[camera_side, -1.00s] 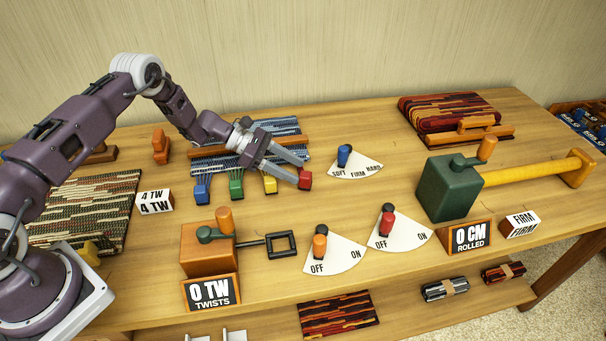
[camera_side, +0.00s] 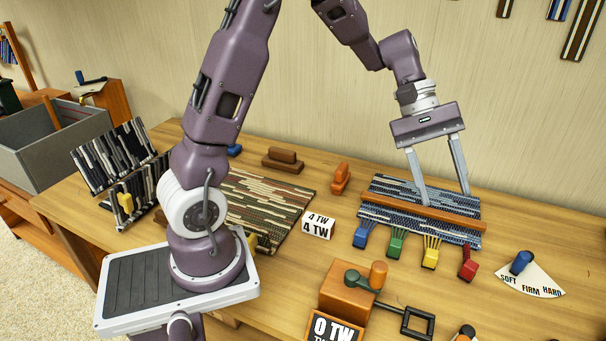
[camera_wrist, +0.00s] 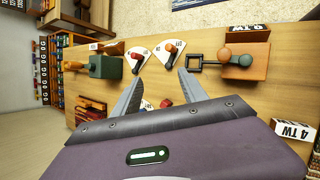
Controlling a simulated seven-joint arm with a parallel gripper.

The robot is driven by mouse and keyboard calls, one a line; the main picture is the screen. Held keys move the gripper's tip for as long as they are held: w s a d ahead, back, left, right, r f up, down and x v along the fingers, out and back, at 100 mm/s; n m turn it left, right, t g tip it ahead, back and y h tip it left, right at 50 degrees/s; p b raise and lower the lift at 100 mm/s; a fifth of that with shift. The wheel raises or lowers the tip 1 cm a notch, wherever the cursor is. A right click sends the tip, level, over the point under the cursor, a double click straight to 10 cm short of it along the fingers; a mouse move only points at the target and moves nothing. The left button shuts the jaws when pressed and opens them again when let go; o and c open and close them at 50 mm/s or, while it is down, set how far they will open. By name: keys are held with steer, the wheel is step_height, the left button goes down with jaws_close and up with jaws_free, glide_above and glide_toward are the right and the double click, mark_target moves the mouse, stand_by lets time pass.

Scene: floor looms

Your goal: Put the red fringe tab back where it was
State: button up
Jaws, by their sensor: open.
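The red fringe tab (camera_side: 468,263) rests on the table at the right end of the fringe row, tilted, with its cords running to the blue woven mat (camera_side: 385,187). A small red shape, probably the same tab, shows in the wrist view (camera_wrist: 166,103), partly hidden by my gripper. My gripper (camera_side: 443,198) is open and empty, over the mat behind the wooden bar (camera_side: 424,213), apart from the red tab. Its spread fingers also show in the wrist view (camera_wrist: 160,76). Blue (camera_side: 364,235), green (camera_side: 396,243) and yellow (camera_side: 430,252) tabs stand left of the red one.
A SOFT/FIRM/HARD dial (camera_side: 530,278) with a blue lever lies right of the red tab. A crank box (camera_side: 346,290) with a black frame stands in front. A 4 TW block (camera_side: 318,225) and a brown-green mat (camera_side: 265,205) are to the left.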

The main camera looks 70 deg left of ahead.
steer(key=s+d+r+m+t+y, duration=0.1)
steer(key=s+r+m+y, duration=0.4)
steer(key=s, duration=0.8)
steer(key=s+a+m+t+y, duration=0.1)
steer(key=s+a+m, duration=0.1)
steer(key=s, duration=0.4)
steer(key=s+a+m+t+y, duration=0.1)
steer(key=s+a+m+t, duration=0.1)
steer(key=s+m, duration=0.2)
steer(key=shift+s+r, duration=0.4)
steer(key=shift+s, duration=0.5)
steer(key=shift+a, duration=0.1)
